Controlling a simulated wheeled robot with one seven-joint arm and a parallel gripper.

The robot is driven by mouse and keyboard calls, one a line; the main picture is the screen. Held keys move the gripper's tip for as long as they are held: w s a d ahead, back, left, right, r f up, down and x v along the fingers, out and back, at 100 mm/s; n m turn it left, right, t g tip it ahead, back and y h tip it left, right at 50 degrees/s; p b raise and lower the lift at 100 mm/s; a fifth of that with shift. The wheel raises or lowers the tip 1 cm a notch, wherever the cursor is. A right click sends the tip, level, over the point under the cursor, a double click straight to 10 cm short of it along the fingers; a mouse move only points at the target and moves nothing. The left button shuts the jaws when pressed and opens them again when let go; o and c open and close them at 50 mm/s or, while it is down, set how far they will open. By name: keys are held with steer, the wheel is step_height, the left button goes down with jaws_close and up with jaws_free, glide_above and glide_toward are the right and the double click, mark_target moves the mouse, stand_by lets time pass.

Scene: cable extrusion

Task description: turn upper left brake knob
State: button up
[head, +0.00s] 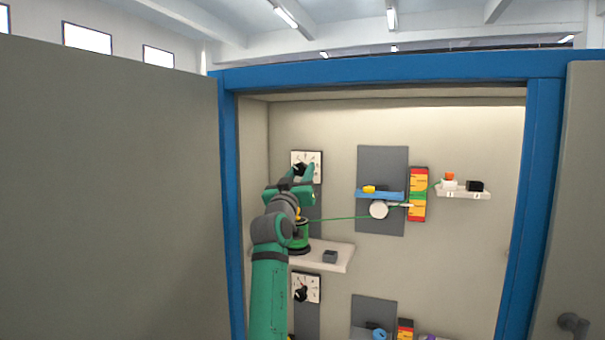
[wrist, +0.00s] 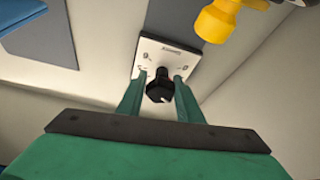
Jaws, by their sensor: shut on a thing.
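The upper left brake knob (wrist: 159,88) is black and sits on a white dial plate (wrist: 178,56) on the cabinet's back wall. In the head view the dial plate (head: 316,158) shows at the upper left, with the knob partly hidden by my gripper. My gripper (head: 304,172) reaches up to the plate. In the wrist view its two green fingers (wrist: 157,92) stand on either side of the knob, shut on it. The exact contact of the fingertips is hard to see.
Below my gripper is a shelf (head: 342,258) with a green spool (head: 300,238) and a small grey block (head: 330,256). A green cable runs right to a white roller (head: 378,209). A lower dial (head: 307,288) sits beneath. Blue frame posts (head: 232,200) flank the opening.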

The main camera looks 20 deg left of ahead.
steer(key=shift+s+a+r, duration=0.3)
steer(key=shift+a+r, duration=0.1)
steer(key=shift+r, duration=0.05)
steer(key=o, duration=1)
steer(key=shift+o, duration=0.2)
steer(key=shift+d+f, duration=0.2)
steer(key=shift+f, duration=0.05)
steer(key=v, duration=1)
steer(key=shift+s, duration=0.3)
steer(key=shift+f, duration=0.1)
